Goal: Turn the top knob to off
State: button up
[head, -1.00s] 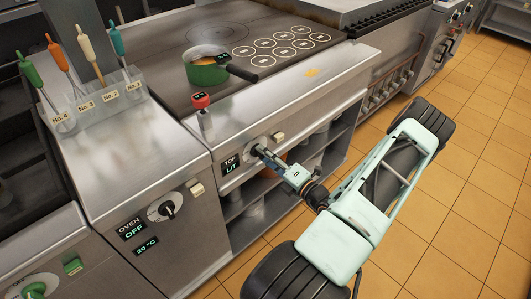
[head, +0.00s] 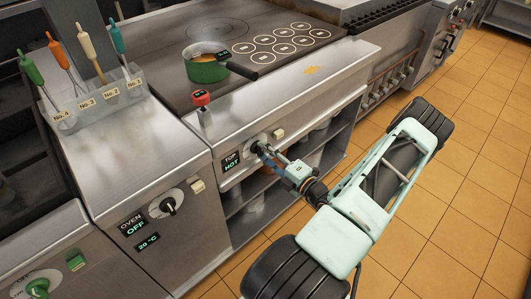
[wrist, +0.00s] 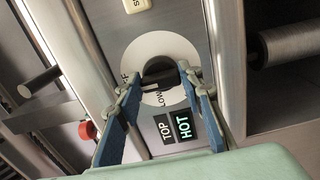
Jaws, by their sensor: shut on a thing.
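The top knob (wrist: 158,72) is a dark knob on a pale round dial, partly hidden behind my fingers in the wrist view. My gripper (wrist: 160,88) is shut on it, with one blue finger on each side. In the head view my gripper (head: 264,147) reaches the front panel at the knob. The display beside it (head: 231,161) reads TOP HOT; it also shows in the wrist view (wrist: 178,133). On the dial, "LOW" and part of another label, seemingly ending in F, are visible.
A green pot (head: 207,66) stands on the cooktop (head: 240,25). A red-topped device (head: 202,101) stands at its front edge. The oven knob (head: 166,205) sits lower left beside a display (head: 133,229) reading OFF. Several probes stand in a clear holder (head: 98,99).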

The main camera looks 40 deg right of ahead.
jog(key=o, duration=1.2)
jog(key=shift+c, duration=0.2)
jog(key=s, duration=1.2)
jog(key=shift+d, duration=0.45)
